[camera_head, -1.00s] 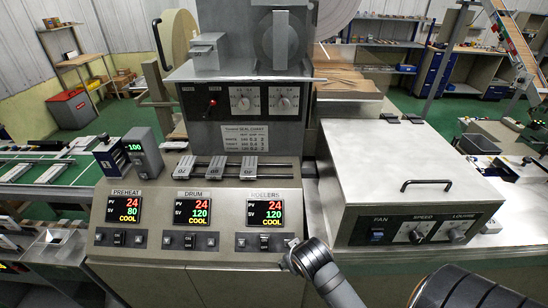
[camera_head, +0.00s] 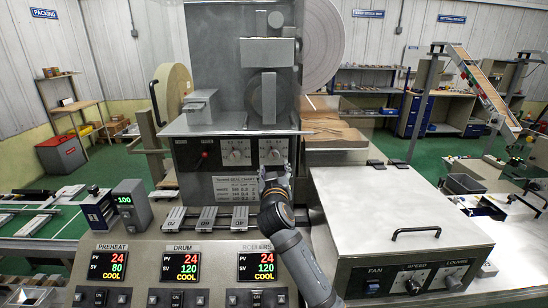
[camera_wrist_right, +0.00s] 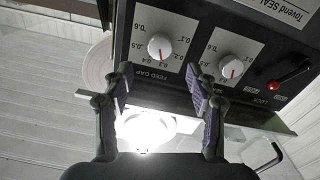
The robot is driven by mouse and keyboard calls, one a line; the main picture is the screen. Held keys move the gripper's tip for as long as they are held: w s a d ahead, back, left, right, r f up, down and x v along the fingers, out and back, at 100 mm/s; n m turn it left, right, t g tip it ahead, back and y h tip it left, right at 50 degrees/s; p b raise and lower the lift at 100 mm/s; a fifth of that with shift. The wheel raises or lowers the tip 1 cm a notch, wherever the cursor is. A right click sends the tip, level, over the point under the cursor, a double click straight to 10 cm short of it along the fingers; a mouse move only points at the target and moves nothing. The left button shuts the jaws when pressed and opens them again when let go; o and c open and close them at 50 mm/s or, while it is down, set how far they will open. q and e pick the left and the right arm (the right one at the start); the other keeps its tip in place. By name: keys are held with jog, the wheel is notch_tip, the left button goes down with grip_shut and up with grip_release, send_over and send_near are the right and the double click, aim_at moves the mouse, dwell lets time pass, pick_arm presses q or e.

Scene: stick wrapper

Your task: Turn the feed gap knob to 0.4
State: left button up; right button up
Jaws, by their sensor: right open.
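The feed gap knob (camera_wrist_right: 160,47) is a round pale knob on a white scale plate in the right wrist view, which is turned over. Its red mark points down in that picture, toward the 0.3 to 0.4 side; the exact value is hard to read. In the head view this knob (camera_head: 275,154) is the right one of two on the dark machine front. My right gripper (camera_wrist_right: 158,80) is open and empty, its fingers apart on either side of the knob's line, short of the panel. In the head view the gripper (camera_head: 273,176) is just below the knob. My left gripper is out of view.
A second, similar knob (camera_head: 236,154) sits beside it, with a red lever (camera_head: 205,155) farther left. A printed card (camera_head: 232,187) is below the knobs, partly behind my gripper. Slotted sliders (camera_head: 207,219) and temperature displays (camera_head: 181,267) are below. A metal hood (camera_head: 385,205) stands at right.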

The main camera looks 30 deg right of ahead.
aim_at(274, 157)
jog(key=p+x, duration=0.2)
jog(key=x, duration=0.5)
jog(key=c, duration=1.1)
jog(key=shift+c, duration=0.3)
